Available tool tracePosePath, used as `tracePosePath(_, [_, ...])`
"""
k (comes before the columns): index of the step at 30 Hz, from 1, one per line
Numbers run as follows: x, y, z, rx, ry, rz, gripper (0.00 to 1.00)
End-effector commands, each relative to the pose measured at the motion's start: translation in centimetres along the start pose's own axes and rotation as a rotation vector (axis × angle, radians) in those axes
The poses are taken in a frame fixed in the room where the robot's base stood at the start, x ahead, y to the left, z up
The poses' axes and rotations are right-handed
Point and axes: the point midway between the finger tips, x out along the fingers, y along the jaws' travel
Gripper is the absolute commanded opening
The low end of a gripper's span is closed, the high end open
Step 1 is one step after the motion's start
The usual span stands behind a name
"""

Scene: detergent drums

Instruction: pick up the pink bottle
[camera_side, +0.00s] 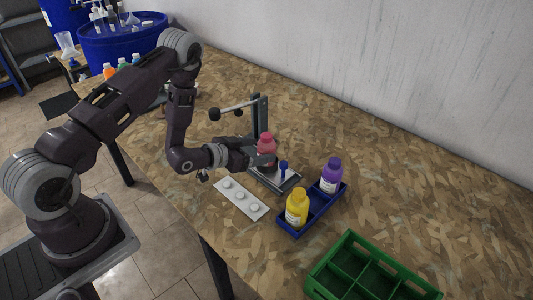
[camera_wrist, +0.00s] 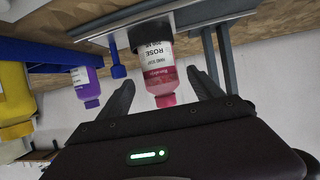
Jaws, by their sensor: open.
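The pink bottle (camera_side: 266,146) with a pink cap stands upright on a small grey stand (camera_side: 281,184) in the side view. In the wrist view the pink bottle (camera_wrist: 160,73) shows its white label reading "ROSE", with its cap toward my gripper. My gripper (camera_side: 262,154) is at the bottle in the side view. In the wrist view its two open fingers (camera_wrist: 164,92) lie one on each side of the bottle's cap end, with gaps visible. The bottle's lower part is partly hidden by a finger in the side view.
A blue-topped post (camera_side: 284,168) stands close right of the bottle. A green crate (camera_side: 349,241) and a white strip (camera_side: 241,199) are nearby. A grey upright frame (camera_side: 260,114) rises behind.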

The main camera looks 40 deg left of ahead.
Motion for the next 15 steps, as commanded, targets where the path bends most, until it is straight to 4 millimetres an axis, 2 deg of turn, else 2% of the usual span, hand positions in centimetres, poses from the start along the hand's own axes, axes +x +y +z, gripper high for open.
tracePosePath(3, [2.4, 0.0, -0.3, 0.002, 0.004, 0.002, 0.75])
tracePosePath(6, [3.6, -0.1, -0.2, 0.002, 0.001, 0.0, 0.75])
tracePosePath(13, [3.9, -0.1, -0.2, 0.0, 0.0, -0.001, 0.75])
tracePosePath(15, [3.9, -0.1, -0.2, 0.0, 0.0, -0.001, 0.62])
